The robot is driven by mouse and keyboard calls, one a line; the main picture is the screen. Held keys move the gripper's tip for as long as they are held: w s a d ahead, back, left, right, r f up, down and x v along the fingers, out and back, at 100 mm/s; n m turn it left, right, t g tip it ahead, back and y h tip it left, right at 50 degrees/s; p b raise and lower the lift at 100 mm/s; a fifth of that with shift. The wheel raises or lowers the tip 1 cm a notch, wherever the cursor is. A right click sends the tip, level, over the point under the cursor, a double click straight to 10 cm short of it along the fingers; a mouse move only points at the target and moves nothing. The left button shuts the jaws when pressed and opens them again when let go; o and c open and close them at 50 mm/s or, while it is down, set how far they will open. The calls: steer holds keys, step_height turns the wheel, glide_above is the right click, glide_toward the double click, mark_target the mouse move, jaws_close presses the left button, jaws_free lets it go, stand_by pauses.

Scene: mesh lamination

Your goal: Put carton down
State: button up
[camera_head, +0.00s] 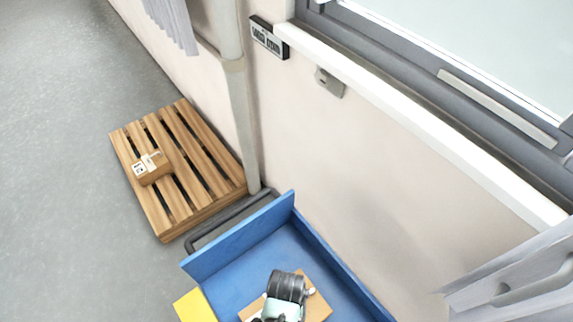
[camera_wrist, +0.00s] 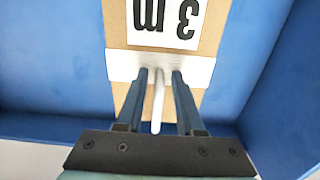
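A brown carton (camera_wrist: 205,60) with a white label marked "3 m", upside down in the wrist view, and a white band lies straight ahead of my gripper. In the head view the carton (camera_head: 318,306) is at the bottom edge, inside a blue-walled container, partly hidden by my arm. My gripper (camera_wrist: 161,73) has its two fingers apart at the carton's white band. A thin white strip shows between them with gaps on both sides. Whether the fingertips touch the carton, or whether it rests on the container floor, I cannot tell.
The blue container (camera_head: 238,238) has raised walls close around the carton. A wooden pallet (camera_head: 205,158) lies on the floor at the left, with a smaller carton (camera_head: 152,168) on it and bare slats around it. A wall with a pipe (camera_head: 243,120) borders both.

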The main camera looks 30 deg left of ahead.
steer(key=shift+o, duration=0.2)
steer(key=shift+r, duration=0.15)
step_height(320, 180, up, 12)
steer(key=p, duration=0.1)
stand_by(0.4)
steer(key=shift+w, duration=0.1)
